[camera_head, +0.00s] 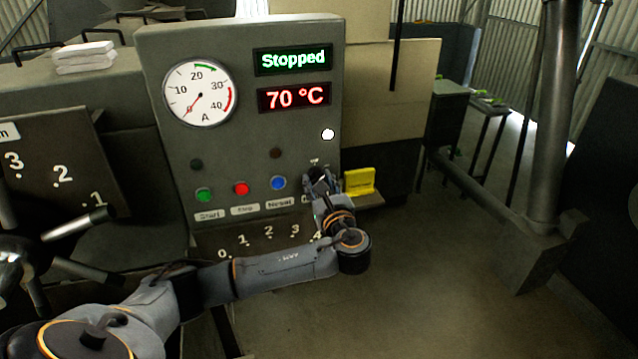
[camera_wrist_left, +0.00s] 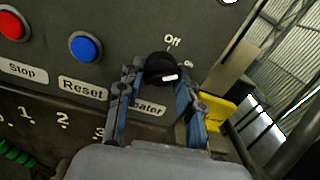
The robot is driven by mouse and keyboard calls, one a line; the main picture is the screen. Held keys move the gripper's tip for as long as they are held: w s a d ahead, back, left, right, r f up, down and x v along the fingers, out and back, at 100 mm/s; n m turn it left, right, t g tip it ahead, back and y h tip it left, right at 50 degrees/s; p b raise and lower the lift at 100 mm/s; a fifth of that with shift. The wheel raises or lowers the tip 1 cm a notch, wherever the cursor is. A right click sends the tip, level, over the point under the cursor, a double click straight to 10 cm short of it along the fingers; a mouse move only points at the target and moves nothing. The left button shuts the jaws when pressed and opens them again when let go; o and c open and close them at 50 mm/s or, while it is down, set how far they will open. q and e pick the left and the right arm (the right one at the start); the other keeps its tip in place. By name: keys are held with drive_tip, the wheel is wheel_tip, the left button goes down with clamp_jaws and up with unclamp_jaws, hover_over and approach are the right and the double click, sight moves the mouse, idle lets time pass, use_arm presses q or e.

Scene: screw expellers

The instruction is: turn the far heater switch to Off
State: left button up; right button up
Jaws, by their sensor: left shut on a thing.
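The heater switch is a round black knob (camera_wrist_left: 158,66) with a white mark on it, at the lower right of the grey control panel (camera_head: 262,160). An "Off" label (camera_wrist_left: 172,40) stands above the knob, and a second label beside it is partly hidden. The knob's white mark sits on its lower right side, away from "Off". My left gripper (camera_head: 320,190) is at the knob, its two fingers (camera_wrist_left: 160,88) shut on either side of it. The "Heater" label (camera_wrist_left: 150,108) below is partly covered by a finger. My right gripper is not in view.
A blue Reset button (camera_head: 279,183), a red Stop button (camera_head: 241,188) and a green Start button (camera_head: 204,195) lie left of the switch. A yellow block (camera_head: 359,181) sits just right. Displays read "Stopped" (camera_head: 293,59) and "70 °C" (camera_head: 294,96). A white lamp (camera_head: 328,134) is lit.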

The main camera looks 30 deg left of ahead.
use_arm(q)
drive_tip(key=n+b, duration=0.2)
drive_tip(key=n, duration=0.3)
drive_tip(key=shift+f+b, duration=0.2)
drive_tip(key=shift+b, duration=0.1)
drive_tip(key=n+b, duration=0.2)
drive_tip(key=n, duration=0.2)
drive_tip(key=shift+r+n+b, duration=0.15)
drive_tip(key=shift+n+b, duration=0.65)
drive_tip(key=shift+n, duration=0.1)
drive_tip(key=shift+d, duration=0.1)
drive_tip(key=shift+n, duration=0.3)
drive_tip(key=o, duration=1.2)
drive_tip(key=v, duration=1.2)
